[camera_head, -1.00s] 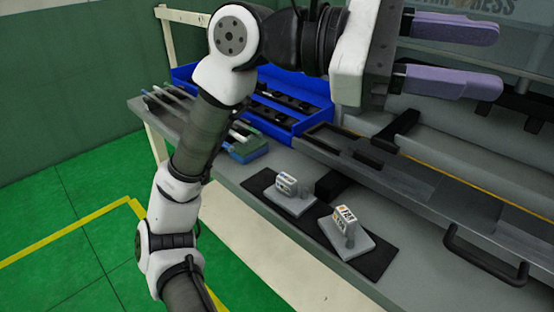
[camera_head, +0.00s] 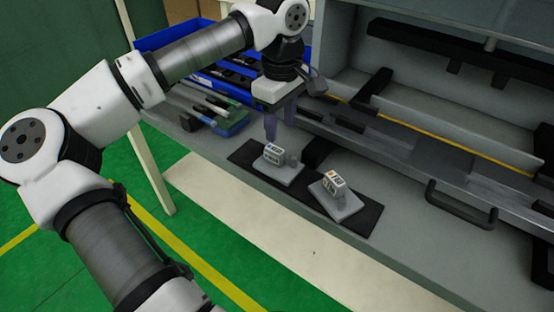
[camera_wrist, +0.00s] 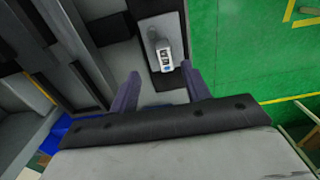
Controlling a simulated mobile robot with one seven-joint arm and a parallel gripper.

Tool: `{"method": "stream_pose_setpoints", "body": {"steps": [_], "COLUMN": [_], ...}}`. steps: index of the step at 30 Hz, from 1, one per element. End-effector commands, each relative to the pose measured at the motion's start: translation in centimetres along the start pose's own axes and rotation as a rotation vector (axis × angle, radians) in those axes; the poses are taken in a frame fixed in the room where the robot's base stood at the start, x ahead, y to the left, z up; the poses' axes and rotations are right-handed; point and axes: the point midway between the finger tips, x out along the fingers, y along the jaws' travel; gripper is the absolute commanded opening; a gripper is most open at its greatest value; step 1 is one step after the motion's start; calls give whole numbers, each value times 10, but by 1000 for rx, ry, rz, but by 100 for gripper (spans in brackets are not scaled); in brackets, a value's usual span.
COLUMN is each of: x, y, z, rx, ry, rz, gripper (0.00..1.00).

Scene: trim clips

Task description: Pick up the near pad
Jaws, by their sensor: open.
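Two grey pads lie on a black mat (camera_head: 258,171) on the bench. Each carries a white labelled block and a grey knob. The left pad (camera_head: 283,176) has a bluish mark on its block. The right pad (camera_head: 345,208) is lower in the picture and has an orange mark. My gripper (camera_head: 279,128) points down, open and empty, above and just behind the left pad. In the wrist view, my gripper's purple fingers (camera_wrist: 160,88) are spread apart. A pad with a blue-marked block (camera_wrist: 166,60) shows beyond them; the other pad cannot be made out there.
A rail with a black handle (camera_head: 460,205) runs behind the mat. The bench front is clear.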

Motion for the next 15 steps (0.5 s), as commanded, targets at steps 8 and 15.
{"method": "stream_pose_setpoints", "body": {"steps": [8, 15], "x": [32, 58], "y": [0, -8], "z": [0, -3], "rx": [0, 0], "ry": [-3, -6], "rz": [2, 0], "gripper": [47, 47]}}
